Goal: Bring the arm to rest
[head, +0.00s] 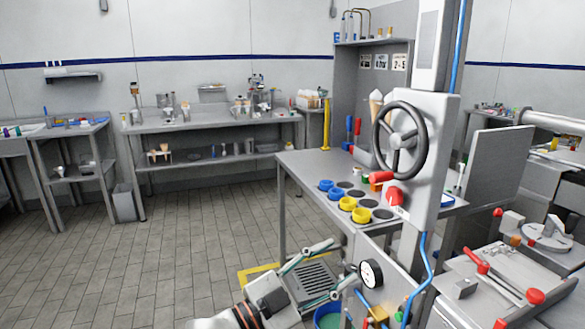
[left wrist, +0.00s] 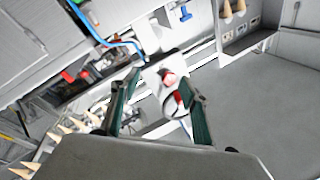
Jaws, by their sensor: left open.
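My left gripper (head: 340,262) comes in from the bottom of the head view, low in front of the steel table. Its two green-lined fingers are spread apart with nothing between them. In the left wrist view the same open fingers (left wrist: 160,85) frame a tilted view of a white panel with a red knob. No held thing shows. My right gripper is in neither view.
A steel table (head: 300,163) with blue and yellow rings stands beyond the gripper. Open tiled floor (head: 180,250) lies left.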

